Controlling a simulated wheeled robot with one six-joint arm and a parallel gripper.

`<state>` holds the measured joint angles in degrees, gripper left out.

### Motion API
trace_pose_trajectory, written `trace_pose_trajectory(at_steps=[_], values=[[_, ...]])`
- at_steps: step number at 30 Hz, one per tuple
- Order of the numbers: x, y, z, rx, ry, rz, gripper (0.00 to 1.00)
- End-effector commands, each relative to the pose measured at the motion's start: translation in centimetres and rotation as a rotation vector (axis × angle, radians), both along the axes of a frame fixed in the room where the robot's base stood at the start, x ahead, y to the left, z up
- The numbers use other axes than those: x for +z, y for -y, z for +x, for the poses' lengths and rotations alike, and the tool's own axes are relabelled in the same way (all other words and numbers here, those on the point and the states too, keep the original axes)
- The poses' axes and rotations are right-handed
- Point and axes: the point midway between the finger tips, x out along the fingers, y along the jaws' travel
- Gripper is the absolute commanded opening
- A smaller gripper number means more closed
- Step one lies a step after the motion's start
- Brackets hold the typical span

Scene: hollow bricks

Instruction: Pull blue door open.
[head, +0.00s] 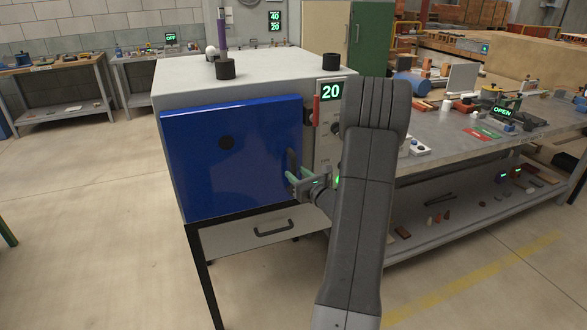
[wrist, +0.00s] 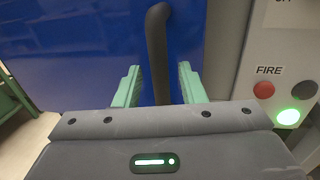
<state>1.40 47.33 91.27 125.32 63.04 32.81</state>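The blue door (head: 225,165) is on the front of a grey kiln-like box and looks closed against it in the head view. Its dark upright bar handle (head: 291,161) is near the right edge of the door. In the wrist view the handle (wrist: 157,50) stands between the two green fingers of my gripper (wrist: 160,85), with a gap on each side. My gripper is open around the lower part of the handle, and the head view shows it (head: 292,179) at the door's lower right. My arm hides part of the box's control panel.
A panel beside the door has a display reading 20 (head: 331,92), a red FIRE button (wrist: 263,90) and a lit green button (wrist: 288,117). A drawer (head: 270,230) is below the door. A cluttered workbench (head: 445,145) stands right. The floor (head: 95,200) at left is mostly clear.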

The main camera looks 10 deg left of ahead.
Motion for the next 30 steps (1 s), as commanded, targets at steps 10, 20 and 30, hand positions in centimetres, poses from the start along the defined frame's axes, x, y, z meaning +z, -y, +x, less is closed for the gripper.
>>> trace_pose_trajectory(at_steps=[10,20,30], values=[[0.0,-2.0,1.9,0.000,-0.001,-0.001,0.37],[0.0,-1.9,1.9,0.000,0.000,-0.001,0.15],[0.0,-1.8,1.7,-0.002,0.000,-0.001,0.00]])
